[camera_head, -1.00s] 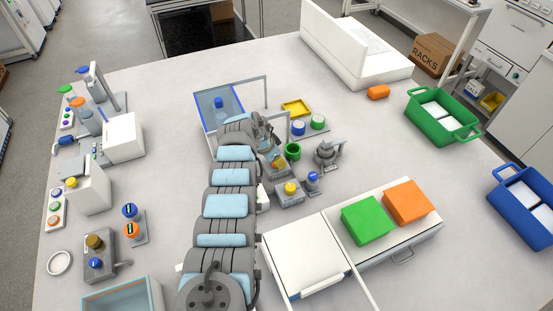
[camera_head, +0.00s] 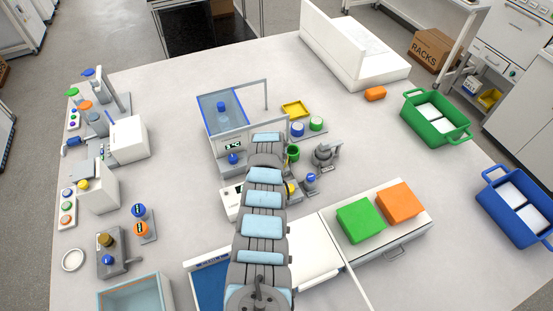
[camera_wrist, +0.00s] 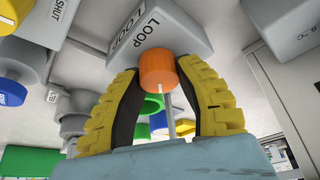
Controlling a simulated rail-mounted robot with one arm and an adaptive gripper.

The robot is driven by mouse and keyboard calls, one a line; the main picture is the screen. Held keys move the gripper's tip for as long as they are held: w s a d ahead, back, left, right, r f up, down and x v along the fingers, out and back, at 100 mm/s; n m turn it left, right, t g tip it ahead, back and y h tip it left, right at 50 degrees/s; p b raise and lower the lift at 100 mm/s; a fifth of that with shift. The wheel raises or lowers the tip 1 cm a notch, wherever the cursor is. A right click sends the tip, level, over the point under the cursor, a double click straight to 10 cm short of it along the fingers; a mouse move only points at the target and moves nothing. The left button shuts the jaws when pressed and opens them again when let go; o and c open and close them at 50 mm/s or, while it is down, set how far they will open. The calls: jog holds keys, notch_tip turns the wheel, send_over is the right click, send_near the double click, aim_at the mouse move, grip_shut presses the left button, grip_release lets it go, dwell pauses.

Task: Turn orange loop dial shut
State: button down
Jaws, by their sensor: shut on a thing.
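In the wrist view the orange loop dial (camera_wrist: 157,70) sticks out of a grey block marked LOOP (camera_wrist: 150,30). A thin pale line shows on the dial. My gripper (camera_wrist: 158,74) has its two yellow ribbed fingers on either side of the dial, shut on it near the fingertips. The dial is still attached to its block. In the head view my arm covers both the gripper and the orange dial.
A grey block marked SHUT (camera_wrist: 62,14) stands left of the dial in the wrist view. In the head view, a clear blue-edged box (camera_head: 222,110), a grey clamp-like device (camera_head: 326,153) and a yellow tray (camera_head: 295,109) stand near my arm.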

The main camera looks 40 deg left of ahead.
jog(key=n, duration=0.1)
jog(key=n+b, duration=0.1)
jog(key=shift+d+f+n+g+y, duration=0.15)
jog(key=shift+f+n+g+y, duration=0.05)
jog(key=shift+n+g+y, duration=0.2)
jog(key=n+b, duration=0.2)
jog(key=b, duration=0.1)
jog(key=shift+f+n+g+y, duration=0.2)
jog(key=shift+n+g+y, duration=0.1)
jog(key=shift+y, duration=0.1)
jog(key=n+b, duration=0.2)
jog(key=b, duration=0.2)
jog(key=shift+g, duration=0.4)
jog(key=shift+r+n+g+b, duration=0.25)
jog(key=shift+n+b, duration=0.55)
jog(key=shift+b, duration=0.45)
jog(key=c, duration=0.6)
grip_release()
jog(key=shift+r, duration=0.1)
jog(key=shift+c, duration=0.2)
